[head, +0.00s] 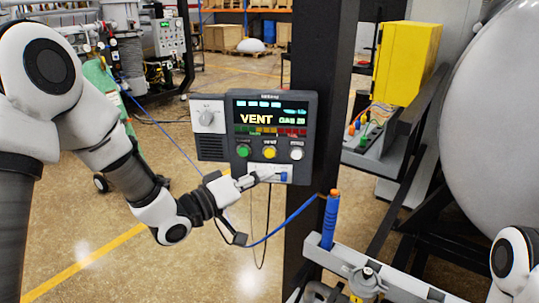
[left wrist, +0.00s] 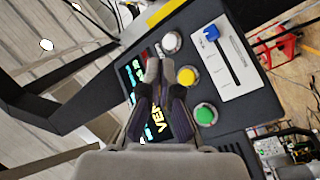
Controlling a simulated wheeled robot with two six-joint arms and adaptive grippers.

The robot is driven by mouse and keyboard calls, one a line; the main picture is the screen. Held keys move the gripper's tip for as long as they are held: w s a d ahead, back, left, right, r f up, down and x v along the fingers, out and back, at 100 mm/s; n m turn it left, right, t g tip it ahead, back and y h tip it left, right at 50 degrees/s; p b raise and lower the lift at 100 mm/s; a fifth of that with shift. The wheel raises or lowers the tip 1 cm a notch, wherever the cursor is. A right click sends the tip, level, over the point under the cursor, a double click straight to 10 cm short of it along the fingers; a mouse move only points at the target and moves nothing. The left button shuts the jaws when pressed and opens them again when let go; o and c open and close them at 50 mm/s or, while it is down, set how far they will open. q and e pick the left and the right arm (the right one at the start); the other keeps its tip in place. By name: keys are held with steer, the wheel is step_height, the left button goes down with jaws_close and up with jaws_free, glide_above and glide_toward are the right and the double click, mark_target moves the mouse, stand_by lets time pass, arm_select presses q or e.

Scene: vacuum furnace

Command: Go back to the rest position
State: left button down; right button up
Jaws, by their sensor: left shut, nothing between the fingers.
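The dark control panel (head: 222,150) is mounted on a black post. Its screen (head: 270,113) reads VENT. Green (head: 243,150), yellow (head: 269,152) and white (head: 296,153) buttons sit below the screen. My left gripper (head: 254,179) is shut and empty, in front of the panel's lower edge. In the left wrist view its fingers (left wrist: 152,72) cover part of the screen; contact cannot be told. My right gripper is out of view.
A blue handle with an orange tip (head: 330,220) stands in a grey rail holder below the panel. A large grey vessel (head: 492,130) and a yellow box (head: 407,62) are at right. Open floor (head: 110,245) lies at left. Thin cables hang below the panel.

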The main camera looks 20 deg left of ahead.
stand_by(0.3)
arm_select(q)
steer(key=s+f+n+g+y+b, duration=0.15)
steer(key=s+f, duration=0.25)
steer(key=f, duration=0.8)
steer(key=s+f+g+y+b, duration=0.1)
steer(key=s+f+g+y, duration=0.2)
steer(key=f, duration=0.9)
steer(key=s+f+n+g+y+b, duration=0.15)
steer(key=s+f, duration=0.25)
steer(key=f, duration=0.8)
steer(key=s+a+f+m+g+y, duration=0.1)
steer(key=s+a+f+g, duration=0.1)
steer(key=s, duration=0.5)
steer(key=s+a+f+m+g+y, duration=0.2)
steer(key=s+f+g, duration=0.2)
steer(key=s+f, duration=0.2)
steer(key=s+a+f+m+g+y, duration=0.2)
steer(key=s+a+f+g, duration=0.1)
steer(key=s, duration=0.6)
steer(key=shift+f, duration=0.4)
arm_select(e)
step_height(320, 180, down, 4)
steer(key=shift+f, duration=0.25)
arm_select(q)
steer(key=shift+a, duration=0.1)
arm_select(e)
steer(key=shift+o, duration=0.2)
